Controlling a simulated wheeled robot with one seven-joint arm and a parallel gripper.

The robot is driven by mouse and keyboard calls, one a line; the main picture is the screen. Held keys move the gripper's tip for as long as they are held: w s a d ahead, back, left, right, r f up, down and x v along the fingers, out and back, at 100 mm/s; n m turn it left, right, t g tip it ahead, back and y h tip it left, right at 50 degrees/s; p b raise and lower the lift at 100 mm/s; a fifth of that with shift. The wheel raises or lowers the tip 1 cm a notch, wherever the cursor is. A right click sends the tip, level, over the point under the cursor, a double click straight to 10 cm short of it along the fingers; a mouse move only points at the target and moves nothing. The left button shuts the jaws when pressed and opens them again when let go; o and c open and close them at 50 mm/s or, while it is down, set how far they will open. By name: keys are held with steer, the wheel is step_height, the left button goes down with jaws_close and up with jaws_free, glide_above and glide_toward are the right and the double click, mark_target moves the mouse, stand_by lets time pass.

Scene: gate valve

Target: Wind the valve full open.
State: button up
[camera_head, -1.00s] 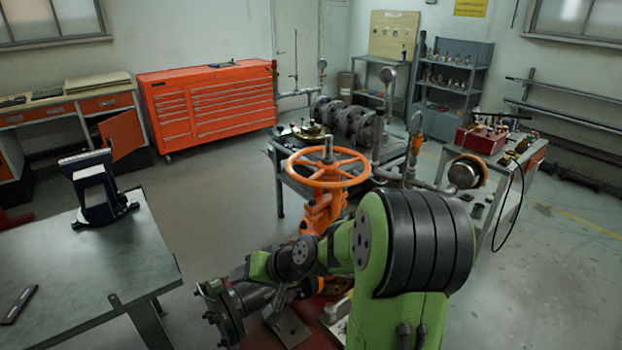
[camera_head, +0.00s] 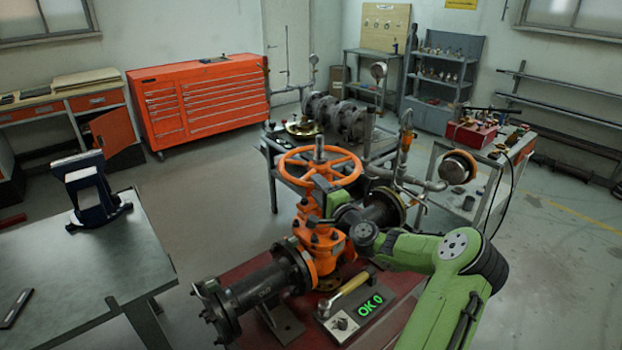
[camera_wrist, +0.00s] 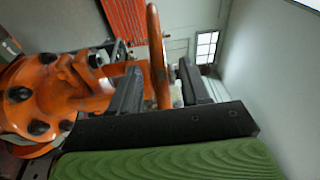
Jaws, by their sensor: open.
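The gate valve (camera_head: 318,243) has an orange body and stands upright between dark flanged pipes. Its orange handwheel (camera_head: 281,171) lies level on top, around a grey stem (camera_head: 319,147). My gripper (camera_wrist: 160,78) is open at the near side of the wheel. In the wrist view, the wheel's rim (camera_wrist: 157,60) shows edge-on between the two dark fingers, with a gap visible toward the right finger. I cannot tell whether the left finger touches it. In the head view, my green wrist partly hides the fingers and the valve's upper right side.
A workbench (camera_head: 90,265) with a blue vise stands left. A table with pipework (camera_head: 350,125) stands close behind the handwheel.

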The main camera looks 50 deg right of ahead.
steer(key=x, duration=0.4)
steer(key=shift+w, duration=0.3)
jaws_close()
